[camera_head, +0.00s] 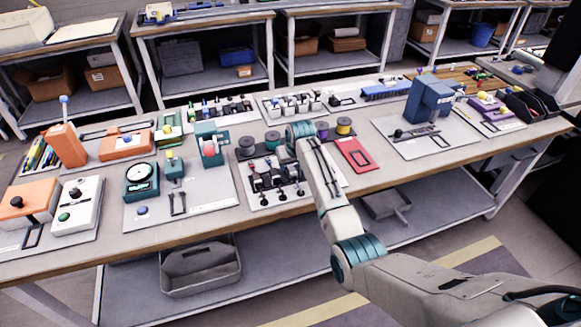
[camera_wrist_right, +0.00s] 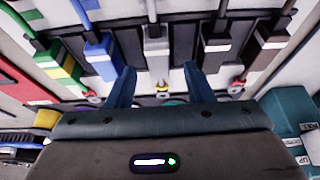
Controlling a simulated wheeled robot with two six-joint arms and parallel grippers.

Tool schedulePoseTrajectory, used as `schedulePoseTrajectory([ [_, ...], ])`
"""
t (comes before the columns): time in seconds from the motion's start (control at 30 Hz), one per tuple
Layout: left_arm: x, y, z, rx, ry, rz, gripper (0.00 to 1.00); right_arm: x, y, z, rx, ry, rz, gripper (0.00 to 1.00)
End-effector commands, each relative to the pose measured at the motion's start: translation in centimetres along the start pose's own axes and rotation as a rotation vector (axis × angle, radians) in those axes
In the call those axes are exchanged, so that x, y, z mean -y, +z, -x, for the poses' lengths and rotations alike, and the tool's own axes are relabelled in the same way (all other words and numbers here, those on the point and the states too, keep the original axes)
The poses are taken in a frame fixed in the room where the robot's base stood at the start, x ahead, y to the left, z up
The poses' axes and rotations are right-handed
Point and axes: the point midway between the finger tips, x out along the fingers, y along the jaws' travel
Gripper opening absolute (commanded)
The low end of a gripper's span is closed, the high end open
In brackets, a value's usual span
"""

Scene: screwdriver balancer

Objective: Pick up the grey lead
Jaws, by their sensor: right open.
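The left gripper is not in view.
A blue lead (camera_wrist_right: 99,55) and a green lead (camera_wrist_right: 60,65) lie left of the grey one. A black lead (camera_wrist_right: 216,48) and a brown lead (camera_wrist_right: 268,50) lie right. A red tray (camera_head: 366,158) lies close right of my arm in the head view.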

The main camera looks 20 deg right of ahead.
Motion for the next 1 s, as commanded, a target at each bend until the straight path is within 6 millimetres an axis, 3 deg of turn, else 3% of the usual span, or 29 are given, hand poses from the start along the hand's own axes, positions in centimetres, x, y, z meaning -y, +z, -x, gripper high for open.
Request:
schedulePoseTrajectory([
  [0.13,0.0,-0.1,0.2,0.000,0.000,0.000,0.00,-0.1,-0.1,-1.2,-0.001,0.001,0.000,0.47],
  [0.4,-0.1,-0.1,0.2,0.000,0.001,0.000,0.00,-0.1,0.0,-1.5,-0.002,0.001,0.000,0.47],
  [0.63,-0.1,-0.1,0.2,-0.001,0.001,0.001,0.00,-0.1,0.0,-1.5,-0.002,0.001,0.000,0.04],
  [0.67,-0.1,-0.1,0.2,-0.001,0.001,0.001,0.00,-0.1,0.0,-1.5,-0.002,0.001,0.000,0.01],
  [1.0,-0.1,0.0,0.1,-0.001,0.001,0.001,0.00,-0.1,-0.1,-1.3,-0.003,0.001,0.000,0.01],
])
